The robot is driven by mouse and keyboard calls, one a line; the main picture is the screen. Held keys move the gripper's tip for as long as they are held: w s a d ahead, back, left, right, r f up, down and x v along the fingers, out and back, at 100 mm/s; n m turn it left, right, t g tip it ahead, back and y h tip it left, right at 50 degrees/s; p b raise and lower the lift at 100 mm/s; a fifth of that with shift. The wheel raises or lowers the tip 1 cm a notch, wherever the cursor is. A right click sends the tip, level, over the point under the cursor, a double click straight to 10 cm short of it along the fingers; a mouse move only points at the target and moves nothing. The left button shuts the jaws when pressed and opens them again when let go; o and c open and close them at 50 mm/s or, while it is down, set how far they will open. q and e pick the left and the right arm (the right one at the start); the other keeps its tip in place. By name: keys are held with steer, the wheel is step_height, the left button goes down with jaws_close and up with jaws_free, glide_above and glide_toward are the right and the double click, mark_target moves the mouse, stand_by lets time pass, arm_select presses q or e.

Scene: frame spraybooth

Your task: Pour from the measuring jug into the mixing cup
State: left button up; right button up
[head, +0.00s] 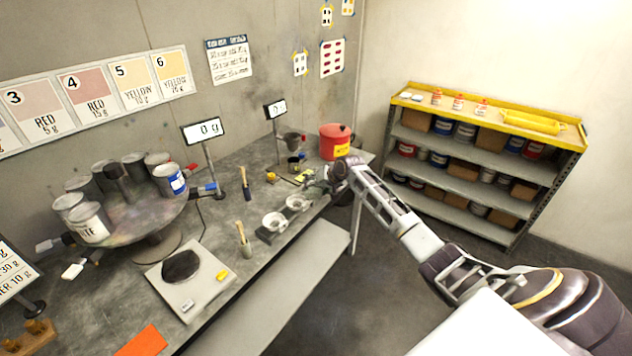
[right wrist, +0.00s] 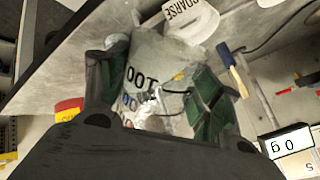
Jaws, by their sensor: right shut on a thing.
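My right gripper (head: 326,180) is over the far right part of the bench. In the right wrist view its two dark green-padded fingers (right wrist: 155,98) are shut on a pale, whitish vessel (right wrist: 148,62) with "100" markings, which looks like the measuring jug. The fingers hide part of it; its fill cannot be told. In the head view it is small and mostly lost beside the gripper. My left gripper is not in view.
Two white ring-shaped holders (head: 274,222) sit at the bench's front edge, one labelled coarse. A red canister (head: 334,141) stands behind my gripper. A scale (head: 190,278), brushes (head: 245,184) and a round rack of cans (head: 125,212) occupy the left. A shelf (head: 475,165) stands right.

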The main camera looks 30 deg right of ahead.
steer(key=shift+f+n+t+h+b, duration=0.3)
steer(key=shift+f+t+b, duration=0.1)
steer(key=shift+t, duration=0.3)
steer(key=shift+t, duration=0.3)
steer(key=shift+f, duration=0.1)
steer(key=shift+s+a+f+n+t+h+b, duration=0.1)
steer(key=shift+s+a+n+t+h+b, duration=0.05)
steer(key=shift+n+t+h+b, duration=0.3)
steer(key=shift+s+a+n+t+h+b, duration=0.15)
steer(key=shift+t+h+b, duration=0.2)
steer(key=shift+t, duration=0.3)
